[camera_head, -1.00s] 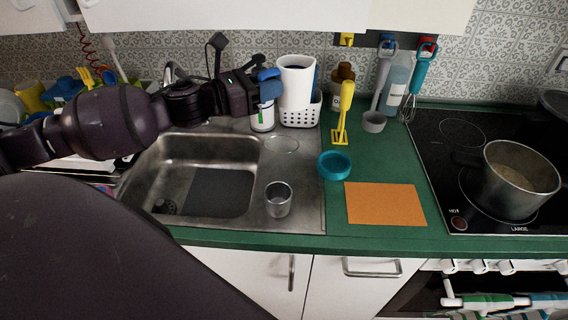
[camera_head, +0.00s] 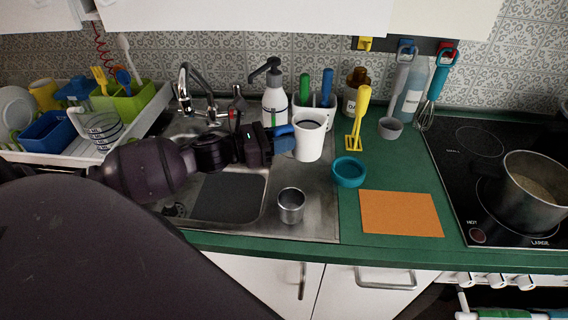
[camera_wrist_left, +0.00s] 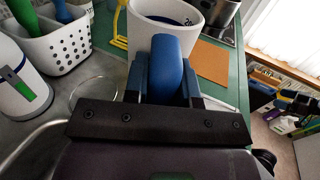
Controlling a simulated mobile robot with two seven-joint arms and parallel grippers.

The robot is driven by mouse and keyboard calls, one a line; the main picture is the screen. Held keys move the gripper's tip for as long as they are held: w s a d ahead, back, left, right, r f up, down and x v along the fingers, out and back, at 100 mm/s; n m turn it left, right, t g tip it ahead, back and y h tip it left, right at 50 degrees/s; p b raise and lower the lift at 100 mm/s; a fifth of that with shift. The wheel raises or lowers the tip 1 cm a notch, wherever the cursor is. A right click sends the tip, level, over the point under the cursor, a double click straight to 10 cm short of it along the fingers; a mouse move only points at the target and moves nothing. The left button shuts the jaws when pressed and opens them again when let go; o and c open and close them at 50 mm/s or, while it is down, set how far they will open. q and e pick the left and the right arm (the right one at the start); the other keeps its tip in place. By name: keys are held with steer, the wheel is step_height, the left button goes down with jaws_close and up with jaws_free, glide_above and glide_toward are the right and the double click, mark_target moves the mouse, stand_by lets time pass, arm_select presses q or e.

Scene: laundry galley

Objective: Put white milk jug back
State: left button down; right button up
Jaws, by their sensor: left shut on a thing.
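The white milk jug (camera_head: 309,138) is upright with its open top showing, held above the right side of the sink's drainer. My left gripper (camera_head: 284,139) is shut on its blue handle. In the left wrist view, the blue handle (camera_wrist_left: 167,65) sits between the fingers of my left gripper (camera_wrist_left: 168,85), with the white jug body (camera_wrist_left: 150,28) just beyond. The jug's underside is not visible, and it partly covers the caddy behind it. My right gripper is not in view.
A steel cup (camera_head: 291,206) stands at the sink's right edge. A teal bowl (camera_head: 349,172), an orange mat (camera_head: 401,213) and a yellow masher (camera_head: 357,125) are to the right. Behind are a soap bottle (camera_head: 275,101) and a white caddy (camera_head: 323,117). A dish rack (camera_head: 139,122) is at left.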

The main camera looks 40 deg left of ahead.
arm_select(q)
step_height(320, 180, down, 4)
steer(key=shift+f, duration=0.1)
step_height(320, 180, down, 4)
steer(key=shift+r+b, duration=0.2)
steer(key=shift+b, duration=0.15)
steer(key=shift+f, duration=0.1)
steer(key=c, duration=0.9)
jaws_free()
steer(key=shift+c, duration=0.2)
